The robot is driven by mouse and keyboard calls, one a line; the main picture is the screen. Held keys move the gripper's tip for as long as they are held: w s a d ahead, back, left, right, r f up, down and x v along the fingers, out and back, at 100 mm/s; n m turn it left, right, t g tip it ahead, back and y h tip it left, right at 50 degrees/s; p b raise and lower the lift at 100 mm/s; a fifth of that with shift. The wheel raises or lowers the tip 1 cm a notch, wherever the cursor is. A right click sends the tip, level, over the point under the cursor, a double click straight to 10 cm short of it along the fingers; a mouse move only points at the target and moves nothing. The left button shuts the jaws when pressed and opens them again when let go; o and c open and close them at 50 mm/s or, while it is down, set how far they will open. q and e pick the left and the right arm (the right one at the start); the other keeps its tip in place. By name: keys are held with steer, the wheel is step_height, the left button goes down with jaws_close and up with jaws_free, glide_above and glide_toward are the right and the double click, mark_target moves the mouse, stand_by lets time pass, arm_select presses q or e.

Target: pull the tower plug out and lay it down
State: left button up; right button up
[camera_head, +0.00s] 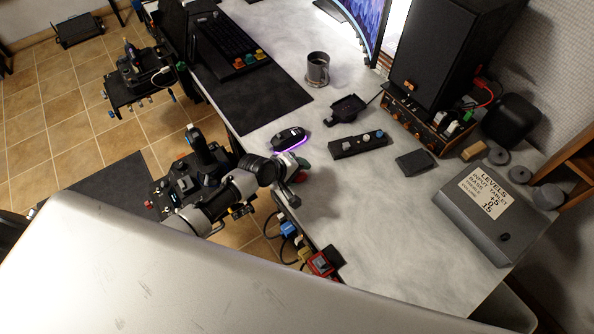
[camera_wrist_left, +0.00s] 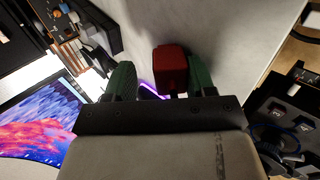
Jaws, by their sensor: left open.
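My left gripper (camera_head: 299,168) is at the desk's near left edge in the head view. In the left wrist view, its two green fingers (camera_wrist_left: 161,74) are apart, with a red block-shaped plug (camera_wrist_left: 171,68) between them, nearer the right finger. It shows small and red beside the fingers in the head view (camera_head: 304,176). I cannot tell if it rests on the desk. Blue (camera_head: 288,229) and yellow (camera_head: 305,254) plugs and a red switch-like piece (camera_head: 321,263) sit along the desk edge. My right gripper is not in view.
The pale desk (camera_head: 385,222) is bare right of the gripper. A glowing mouse (camera_head: 290,138), button panel (camera_head: 358,144), mug (camera_head: 317,69) and grey box with a label (camera_head: 496,232) stand around it. A joystick unit (camera_head: 196,160) is left of the desk.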

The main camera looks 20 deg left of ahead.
arm_select(q)
steer(key=shift+s+a+f, duration=0.15)
steer(key=shift+s+f, duration=0.15)
steer(key=shift+s+a+r, duration=0.1)
steer(key=shift+s+r, duration=0.05)
steer(key=v, duration=1)
steer(key=shift+r+p, duration=0.35)
steer(key=shift+r, duration=0.05)
steer(key=shift+w, duration=0.2)
